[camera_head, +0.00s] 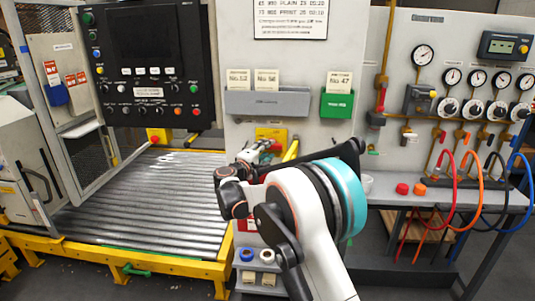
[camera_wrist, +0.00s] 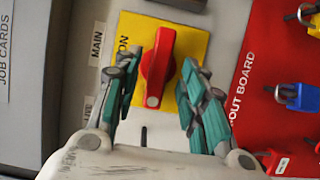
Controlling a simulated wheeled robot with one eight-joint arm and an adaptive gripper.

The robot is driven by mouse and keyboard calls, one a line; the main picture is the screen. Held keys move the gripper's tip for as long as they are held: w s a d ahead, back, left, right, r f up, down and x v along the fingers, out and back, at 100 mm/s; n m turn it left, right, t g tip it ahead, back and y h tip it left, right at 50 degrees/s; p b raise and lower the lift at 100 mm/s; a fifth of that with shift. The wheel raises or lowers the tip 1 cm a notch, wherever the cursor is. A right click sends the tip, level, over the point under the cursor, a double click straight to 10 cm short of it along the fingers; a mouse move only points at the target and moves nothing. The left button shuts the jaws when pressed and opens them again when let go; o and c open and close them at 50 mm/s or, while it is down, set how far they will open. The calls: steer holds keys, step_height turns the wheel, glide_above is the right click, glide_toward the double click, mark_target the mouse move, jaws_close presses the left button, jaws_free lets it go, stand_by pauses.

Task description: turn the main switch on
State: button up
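The main switch is a red rotary handle (camera_wrist: 157,68) on a yellow plate (camera_wrist: 193,42), in the wrist view. A "MAIN" label is to its left and "ON" is printed on the plate's left side. The handle stands near upright in the picture, leaning slightly. My gripper (camera_wrist: 160,85) is open, with one teal finger on each side of the handle and gaps to both. In the head view, the yellow plate (camera_head: 270,134) shows behind my gripper (camera_head: 262,150), and my arm hides most of the switch.
A red lockout board (camera_wrist: 270,60) with blue and yellow padlocks is close on the right in the wrist view. In the head view, a grey card tray (camera_head: 266,103) and a green card box (camera_head: 337,104) are above. A roller conveyor (camera_head: 150,200) lies left, and hoses hang right.

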steer(key=shift+w+d, duration=0.3)
steer(key=shift+w, duration=0.3)
jaws_close()
steer(key=shift+r+m, duration=0.1)
steer(key=shift+m, duration=0.2)
steer(key=m+g+y+p, duration=0.1)
steer(key=m+y+p, duration=0.1)
steer(key=m, duration=0.2)
steer(key=m+g+y+p, duration=0.1)
steer(key=m+y+p, duration=0.1)
steer(key=m+p, duration=0.1)
steer(key=d+m+g+y+p, duration=0.1)
steer(key=m+y+p, duration=0.2)
steer(key=m, duration=0.3)
steer(key=shift+s+r, duration=0.1)
steer(key=shift+r, duration=0.25)
stand_by(0.4)
